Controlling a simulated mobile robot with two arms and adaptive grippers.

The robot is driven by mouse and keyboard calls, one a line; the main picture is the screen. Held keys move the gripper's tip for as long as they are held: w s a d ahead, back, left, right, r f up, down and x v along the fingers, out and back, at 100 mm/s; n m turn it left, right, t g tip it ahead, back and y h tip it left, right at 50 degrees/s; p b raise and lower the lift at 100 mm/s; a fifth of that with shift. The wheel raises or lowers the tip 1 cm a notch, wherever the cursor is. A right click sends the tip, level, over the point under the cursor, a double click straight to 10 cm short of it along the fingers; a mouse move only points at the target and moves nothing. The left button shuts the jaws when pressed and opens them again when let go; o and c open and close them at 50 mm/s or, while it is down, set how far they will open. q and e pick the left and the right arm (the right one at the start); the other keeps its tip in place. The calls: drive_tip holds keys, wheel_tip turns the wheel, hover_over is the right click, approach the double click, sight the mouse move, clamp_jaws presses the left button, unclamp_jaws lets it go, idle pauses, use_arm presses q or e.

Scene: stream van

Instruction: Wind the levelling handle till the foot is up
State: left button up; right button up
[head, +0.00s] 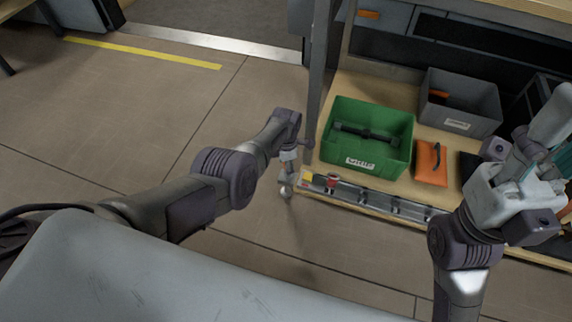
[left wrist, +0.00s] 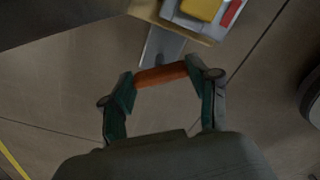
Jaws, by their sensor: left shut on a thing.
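The levelling handle (left wrist: 160,76) shows as an orange-brown grip in the left wrist view. My left gripper (left wrist: 160,84) has its two teal-padded fingers at either end of it and is shut on it. In the head view my left gripper (head: 289,155) points down beside the bench's front left corner, and the handle is too small there to make out. The levelling foot (head: 286,191) is a small pale metal piece low beneath the gripper. I cannot tell whether it touches the floor. My right gripper (head: 528,160) is at the right, its fingertips unclear.
The bench's lower shelf (head: 433,193) holds a green crate (head: 350,161), a grey crate (head: 485,118) and an orange pouch (head: 431,165). A metal rail (head: 370,197) runs along its front edge. A grey post (head: 318,80) rises close to my left gripper. Open floor lies left.

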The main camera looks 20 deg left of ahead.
idle(0.4)
use_arm(q)
drive_tip(key=o, duration=1.2)
drive_tip(key=shift+c, duration=0.2)
drive_tip(key=shift+r, duration=0.15)
drive_tip(key=shift+w+r, duration=0.1)
drive_tip(key=shift+r, duration=0.45)
wheel_tip(320, 180, up, 11)
drive_tip(key=shift+f, duration=0.2)
